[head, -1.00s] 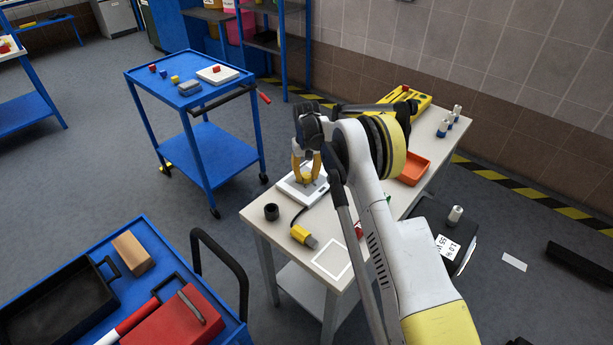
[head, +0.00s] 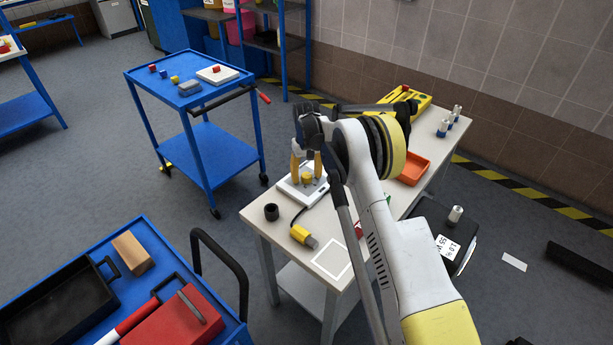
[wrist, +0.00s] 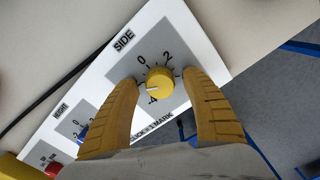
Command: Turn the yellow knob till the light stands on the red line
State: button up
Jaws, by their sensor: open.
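The yellow knob (wrist: 159,82) sits on a grey dial plate marked SIDE on a white panel (wrist: 178,30). The numbers 0, 2 and -4 show around it, and a pale pointer mark on the knob points left. My gripper (wrist: 168,92) is open, with one yellow finger on each side of the knob; contact is not clear. In the head view, my gripper (head: 306,168) is over the white panel (head: 290,190) on the table, and the knob (head: 307,178) shows below the fingers. I cannot make out the light or the red line.
On the panel, a blue knob (wrist: 82,133) stands by the HEIGHT dial and a red knob (wrist: 53,168) lies further left. On the table are a black cup (head: 271,212), a yellow plug-like piece (head: 303,236) and an orange tray (head: 413,168).

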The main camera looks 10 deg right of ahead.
aim_at(307, 175)
jog(key=shift+r, duration=0.15)
notch_tip(307, 175, up, 12)
dwell(0.3)
